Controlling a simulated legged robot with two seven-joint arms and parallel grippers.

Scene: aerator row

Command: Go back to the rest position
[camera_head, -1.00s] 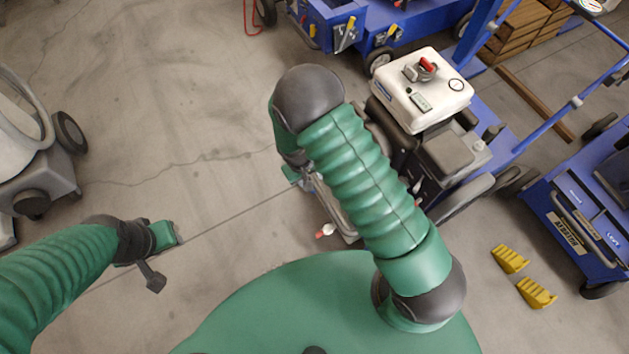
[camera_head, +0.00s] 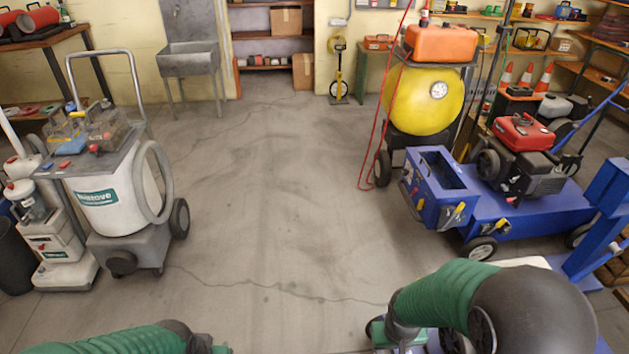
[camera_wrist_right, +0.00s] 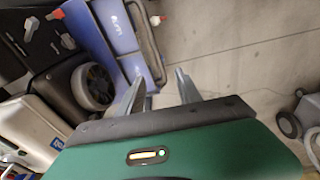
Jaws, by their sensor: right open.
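My right arm enters the head view at the lower right. Its gripper (camera_head: 392,336) is low there, partly cut off by the bottom edge and partly covered by the arm. In the right wrist view the right gripper (camera_wrist_right: 160,88) is open, its two metal fingers apart with nothing held between them. A blue panel with a dark rim (camera_wrist_right: 128,40) lies just beyond the left finger. My left gripper (camera_head: 218,350) barely shows at the bottom edge of the head view; its fingers are out of the picture.
A blue wheeled machine with a red engine (camera_head: 470,215) stands on the right, a yellow tank (camera_head: 425,95) behind it. A white and grey wheeled machine (camera_head: 125,195) stands on the left. Open concrete floor (camera_head: 270,200) lies between them. A sink (camera_head: 190,60) stands at the back.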

